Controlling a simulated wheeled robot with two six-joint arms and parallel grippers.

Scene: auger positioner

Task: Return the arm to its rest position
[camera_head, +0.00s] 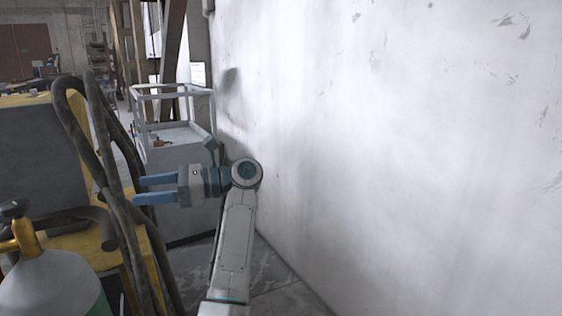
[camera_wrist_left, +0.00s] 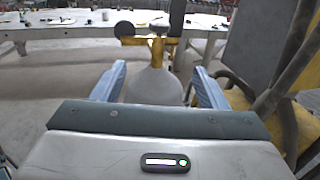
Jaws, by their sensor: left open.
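My left arm (camera_head: 235,240) rises from the bottom edge in the head view and bends at a round joint close to the white wall. My left gripper (camera_head: 138,189) points left with its two blue fingers apart and nothing between them. In the left wrist view the left gripper (camera_wrist_left: 158,75) shows its blue fingers spread, with a gas cylinder (camera_wrist_left: 155,87) seen beyond them and no contact visible. My right gripper is in neither view.
A white wall (camera_head: 400,130) fills the right. Dark hoses (camera_head: 107,150) hang on a yellow-framed machine (camera_head: 35,145) left of the fingers. A grey cabinet with a railing (camera_head: 175,150) stands behind the gripper. A long table (camera_wrist_left: 60,32) lies across the back in the left wrist view.

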